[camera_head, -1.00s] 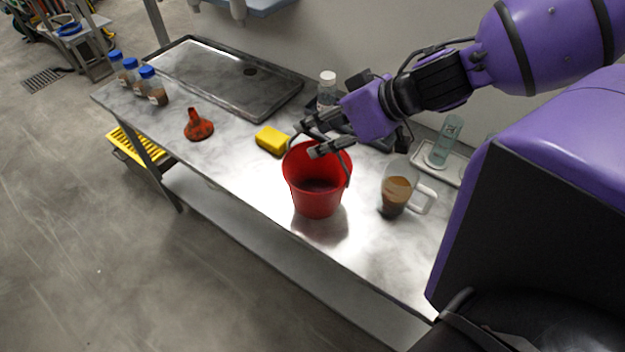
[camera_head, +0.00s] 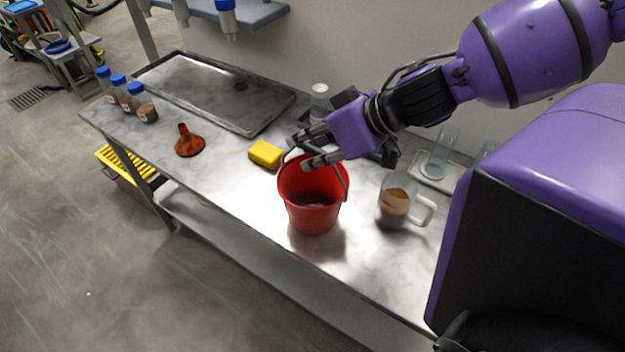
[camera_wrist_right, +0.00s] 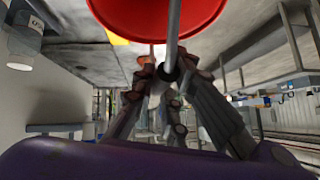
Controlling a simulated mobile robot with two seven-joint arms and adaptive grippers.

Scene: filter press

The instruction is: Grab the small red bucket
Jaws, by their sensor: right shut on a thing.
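The small red bucket (camera_head: 313,212) stands upright near the front edge of the steel table, its thin metal handle raised. My right gripper (camera_head: 312,150) is above the bucket's far rim, with its fingers shut on the handle. In the right wrist view, the red bucket (camera_wrist_right: 160,18) fills the top of the picture. The handle runs from it between the fingertips of the right gripper (camera_wrist_right: 168,72). Whether the bucket's base touches the table is hard to tell. My left gripper is not in view.
The steel table (camera_head: 225,185) also holds a yellow sponge (camera_head: 265,154) and an orange-red funnel (camera_head: 189,143) left of the bucket. A clear jug (camera_head: 397,207) with brown contents is close on its right. A metal tray (camera_head: 205,82) and blue-capped bottles (camera_head: 147,108) are farther left.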

